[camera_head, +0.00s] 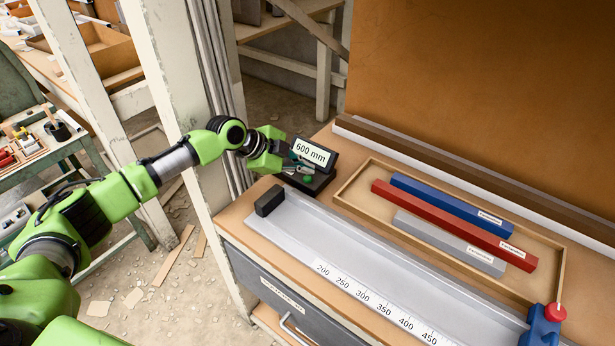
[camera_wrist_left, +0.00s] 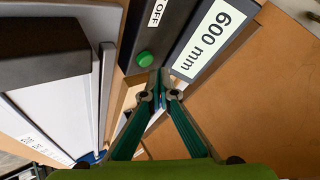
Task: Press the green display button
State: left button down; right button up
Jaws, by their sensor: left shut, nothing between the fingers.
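The display unit (camera_head: 316,155) stands at the bench's left back corner and reads "600 mm". Its screen also shows in the left wrist view (camera_wrist_left: 212,38). The green button (camera_wrist_left: 145,59) sits on the unit's dark base, near an "OFF" label (camera_wrist_left: 157,12). My left gripper (camera_wrist_left: 159,76) is shut and empty. Its fingertips appear just beside the green button in the left wrist view; I cannot tell whether they touch anything. In the head view the left gripper (camera_head: 291,165) is at the display unit and partly covers its base. My right gripper is not in view.
A metal channel with a millimetre scale (camera_head: 375,297) runs along the bench front, with a black block (camera_head: 269,200) at its left end. A wooden tray (camera_head: 345,190) holds blue, red and grey bars. A blue piece with a red knob (camera_head: 543,325) stands at lower right.

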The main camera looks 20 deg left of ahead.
aim_at(305, 179)
pick_arm(q)
notch_tip(305, 179, up, 6)
jog(key=p, duration=0.4)
dwell(0.4)
